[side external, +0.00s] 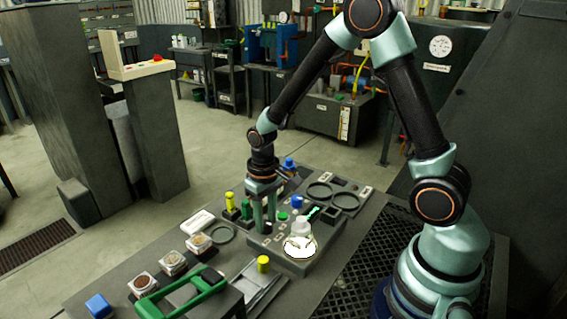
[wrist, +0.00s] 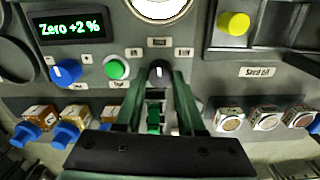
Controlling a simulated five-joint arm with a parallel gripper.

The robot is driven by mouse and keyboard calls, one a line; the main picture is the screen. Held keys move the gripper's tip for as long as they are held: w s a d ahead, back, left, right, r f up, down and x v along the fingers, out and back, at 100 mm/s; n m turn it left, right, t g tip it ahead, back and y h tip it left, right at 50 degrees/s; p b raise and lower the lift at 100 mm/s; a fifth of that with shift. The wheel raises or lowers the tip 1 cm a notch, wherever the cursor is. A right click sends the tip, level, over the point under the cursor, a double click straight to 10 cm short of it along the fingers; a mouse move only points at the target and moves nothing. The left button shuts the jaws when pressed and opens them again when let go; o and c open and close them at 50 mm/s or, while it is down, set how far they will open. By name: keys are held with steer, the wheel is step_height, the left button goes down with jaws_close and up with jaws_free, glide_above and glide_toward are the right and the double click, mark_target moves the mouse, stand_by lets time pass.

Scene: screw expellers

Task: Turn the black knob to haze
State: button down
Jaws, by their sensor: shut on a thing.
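The black knob (wrist: 159,72) sits on the grey panel (wrist: 205,78), with a pale mark at its top that seems to point up. Three small label plates stand around it: one above (wrist: 157,42), one upper left (wrist: 134,52) and one upper right (wrist: 184,52). Their words are too small to read surely. My gripper (wrist: 158,82) has its green fingers on both sides of the knob, shut on it. In the side view my gripper (side external: 264,222) points down at the panel's left part, and its fingers hide the knob.
Left of the knob are a green button (wrist: 116,68), a blue knob (wrist: 66,72) and a display (wrist: 70,28) reading "Zero +2 %". A yellow knob (wrist: 234,23) is at upper right. Several sample boxes (wrist: 229,119) stand nearby.

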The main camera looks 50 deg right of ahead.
mark_target(266, 223)
steer(key=shift+s+a+f+m, duration=0.1)
steer(key=shift+s+a+m, duration=0.05)
steer(key=shift+m, duration=0.35)
steer(key=c, duration=0.5)
jaws_free()
steer(key=shift+r, duration=0.3)
step_height(266, 223, up, 12)
steer(key=shift+f, duration=0.2)
